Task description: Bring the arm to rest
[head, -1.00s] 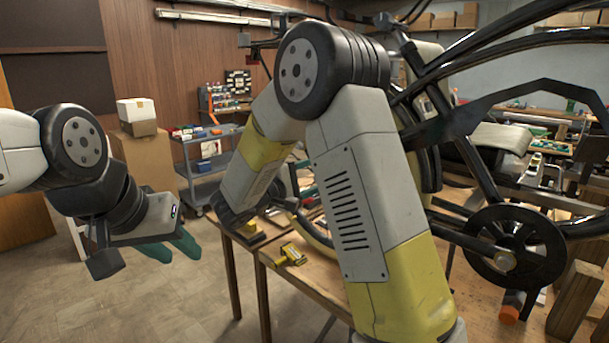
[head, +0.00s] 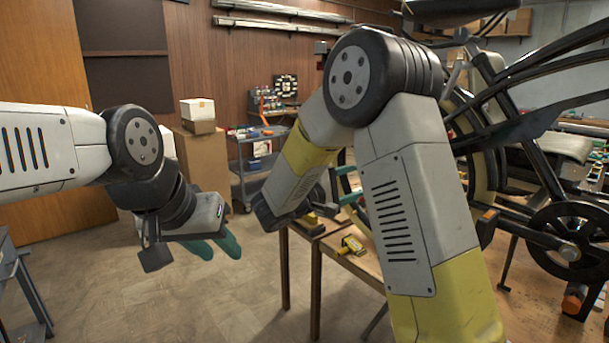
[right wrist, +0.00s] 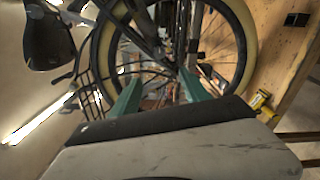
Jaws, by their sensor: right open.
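My right arm rises across the middle of the head view, its forearm reaching down and away behind the elbow. My right gripper (head: 348,184) is partly hidden there, with teal fingers near the bench and the trike. In the right wrist view its two fingers (right wrist: 160,92) are apart with nothing between them. The black trike frame (head: 545,165) stands on the right; its pale-tyred wheel (right wrist: 248,40) lies beyond the fingers in the right wrist view. My left gripper (head: 214,247) hangs over open floor at the left, its teal fingers apart and empty.
A wooden bench (head: 365,267) carries a yellow tool (head: 350,245) near its edge, which also shows in the right wrist view (right wrist: 261,103). A grey cart (head: 243,190) and stacked boxes (head: 203,160) stand behind. The floor at left centre is clear.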

